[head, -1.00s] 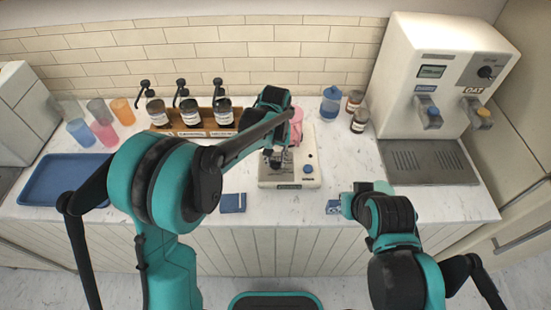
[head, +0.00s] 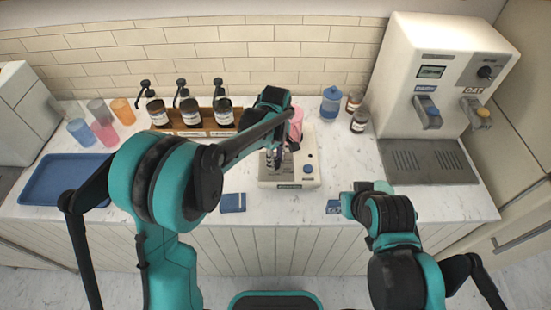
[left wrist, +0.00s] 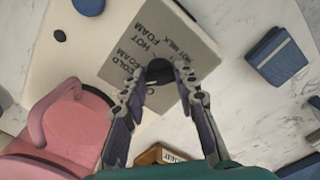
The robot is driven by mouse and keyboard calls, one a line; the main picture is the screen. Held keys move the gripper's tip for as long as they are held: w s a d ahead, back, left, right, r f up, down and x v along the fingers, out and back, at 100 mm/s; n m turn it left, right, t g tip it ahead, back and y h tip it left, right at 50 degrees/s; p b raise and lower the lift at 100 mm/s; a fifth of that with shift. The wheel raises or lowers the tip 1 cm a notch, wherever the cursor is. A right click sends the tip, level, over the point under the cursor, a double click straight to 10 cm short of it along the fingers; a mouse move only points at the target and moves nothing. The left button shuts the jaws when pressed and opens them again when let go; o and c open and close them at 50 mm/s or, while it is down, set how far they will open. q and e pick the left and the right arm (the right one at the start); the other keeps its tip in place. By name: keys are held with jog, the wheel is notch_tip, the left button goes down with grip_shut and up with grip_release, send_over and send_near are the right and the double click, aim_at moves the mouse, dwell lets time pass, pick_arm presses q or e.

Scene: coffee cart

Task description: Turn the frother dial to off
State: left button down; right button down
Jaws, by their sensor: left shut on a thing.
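The frother (head: 305,152) is a cream-white unit with a blue round button, standing mid-counter. A pink pitcher (head: 297,122) is at its back, and also shows in the left wrist view (left wrist: 75,125). My left gripper (head: 274,160) reaches down onto the frother. In the left wrist view, its fingers (left wrist: 162,82) are shut on the black dial (left wrist: 160,70). The grey dial panel (left wrist: 125,45) reads HOT MILK, HOT FOAM and COLD FOAM; another label is partly hidden by a finger. The dial's pointer direction cannot be told. My right gripper (head: 348,203) is low over the counter's front edge, its fingers unclear.
Syrup pump bottles (head: 190,112) stand in a wooden rack behind, left of the frother. Cups (head: 103,135) and a blue tray (head: 62,180) are at left. Blue folded items (head: 233,203) lie in front. A white dispenser (head: 435,85) stands at right.

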pick_arm(q)
jog(key=n, duration=0.3)
jog(key=shift+n, duration=2.2)
jog(key=c, duration=1.2)
grip_release()
jog(key=shift+o, duration=0.2)
jog(key=shift+r, duration=0.1)
notch_tip(320, 180, up, 12)
